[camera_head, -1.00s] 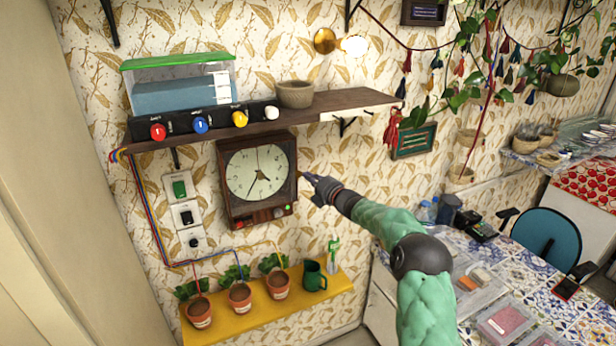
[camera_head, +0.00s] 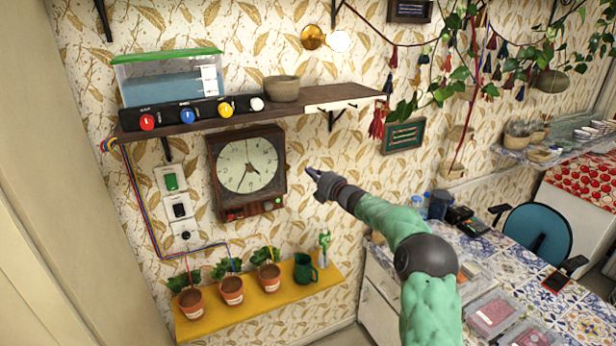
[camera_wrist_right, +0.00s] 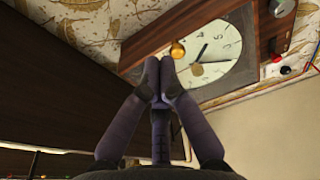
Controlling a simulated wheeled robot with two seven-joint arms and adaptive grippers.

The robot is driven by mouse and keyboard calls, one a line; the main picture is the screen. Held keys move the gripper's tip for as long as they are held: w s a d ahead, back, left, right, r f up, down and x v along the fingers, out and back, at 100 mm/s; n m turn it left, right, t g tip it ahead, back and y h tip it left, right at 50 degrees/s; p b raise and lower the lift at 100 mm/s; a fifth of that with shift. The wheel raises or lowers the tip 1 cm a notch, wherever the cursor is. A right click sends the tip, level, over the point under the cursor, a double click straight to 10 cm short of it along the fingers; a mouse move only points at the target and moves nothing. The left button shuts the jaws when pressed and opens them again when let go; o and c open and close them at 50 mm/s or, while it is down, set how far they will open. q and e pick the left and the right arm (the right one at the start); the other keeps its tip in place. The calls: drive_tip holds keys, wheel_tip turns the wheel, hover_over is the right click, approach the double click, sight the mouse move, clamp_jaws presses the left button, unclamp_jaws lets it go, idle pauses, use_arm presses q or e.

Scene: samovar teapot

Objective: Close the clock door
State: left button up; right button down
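The brown wooden clock (camera_head: 246,172) with a round pale dial hangs on the wall under the shelf. Its front frame looks about flat against the case in the head view; I cannot tell whether a small gap is left. My right gripper (camera_head: 317,181) is just right of the clock, apart from it, pointing left. In the right wrist view the clock (camera_wrist_right: 222,56) is beyond the fingers, with a gold knob (camera_wrist_right: 177,50) on its frame. The right fingertips (camera_wrist_right: 159,68) are together, with nothing seen between them. My left gripper is out of view.
A shelf (camera_head: 205,122) with colored knobs, a water tank (camera_head: 168,82) and a bowl (camera_head: 282,88) is above the clock. Switches (camera_head: 178,207) are at its left. A yellow shelf (camera_head: 258,302) with potted plants is below.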

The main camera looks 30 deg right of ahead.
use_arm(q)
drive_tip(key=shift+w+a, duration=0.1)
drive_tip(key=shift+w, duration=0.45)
use_arm(e)
drive_tip(key=d, duration=0.7)
drive_tip(key=shift+s+d+f, duration=0.25)
drive_tip(key=shift+s+f, duration=0.1)
drive_tip(key=shift+s, duration=0.05)
